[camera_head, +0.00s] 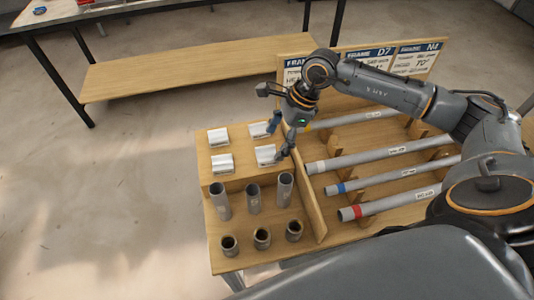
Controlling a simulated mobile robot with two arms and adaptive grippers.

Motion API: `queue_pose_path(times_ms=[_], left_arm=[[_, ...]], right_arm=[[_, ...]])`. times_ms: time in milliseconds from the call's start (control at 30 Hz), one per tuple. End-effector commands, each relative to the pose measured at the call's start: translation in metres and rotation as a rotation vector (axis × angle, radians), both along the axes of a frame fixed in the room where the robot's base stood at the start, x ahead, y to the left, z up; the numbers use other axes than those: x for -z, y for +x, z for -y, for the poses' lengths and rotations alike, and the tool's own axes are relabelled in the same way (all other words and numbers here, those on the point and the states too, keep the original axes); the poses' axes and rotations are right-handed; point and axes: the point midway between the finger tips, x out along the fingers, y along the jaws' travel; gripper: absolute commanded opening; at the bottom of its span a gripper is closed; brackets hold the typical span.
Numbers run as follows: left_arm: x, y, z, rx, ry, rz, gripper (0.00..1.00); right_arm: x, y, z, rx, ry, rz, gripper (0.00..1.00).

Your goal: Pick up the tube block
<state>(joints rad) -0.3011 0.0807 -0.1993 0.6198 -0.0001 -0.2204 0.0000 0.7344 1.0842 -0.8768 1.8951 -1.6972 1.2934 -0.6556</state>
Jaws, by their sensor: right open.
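Several pale, silvery-white blocks, which look like the tube blocks, sit on the raised wooden shelf (233,181) at the left of the wooden jig. Two are in the left column, a rear one (218,137) and a front one (222,163). Two are in the right column, a rear one (259,130) and a front one (265,154). My right gripper (280,138) reaches in from the right and hangs at the right column. It is open, its fingers close to the right edges of these two blocks. I cannot tell whether it touches them. My left gripper is out of view.
Grey tubes (384,156) lie in wooden cradles right of a wooden divider (311,208). Upright grey tubes (253,199) and short dark-mouthed fittings (262,238) stand in front of the blocks. Label boards (418,60) stand behind. Open floor (130,190) lies left.

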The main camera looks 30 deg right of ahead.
Motion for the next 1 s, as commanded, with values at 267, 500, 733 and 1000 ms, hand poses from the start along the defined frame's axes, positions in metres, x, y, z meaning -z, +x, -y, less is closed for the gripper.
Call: queue_pose_path(times_ms=[267, 500, 733, 1000], left_arm=[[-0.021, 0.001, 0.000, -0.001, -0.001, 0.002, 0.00], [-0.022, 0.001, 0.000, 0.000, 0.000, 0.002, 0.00], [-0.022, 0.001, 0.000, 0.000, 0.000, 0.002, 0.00], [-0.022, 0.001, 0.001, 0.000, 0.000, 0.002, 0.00]], right_arm=[[0.034, 0.006, -0.014, -0.001, 0.002, -0.005, 0.75], [0.046, 0.008, -0.018, 0.000, 0.001, -0.001, 0.75], [0.046, 0.008, -0.017, 0.000, 0.001, -0.001, 0.53], [0.046, 0.008, -0.017, 0.000, 0.001, 0.000, 0.13]])
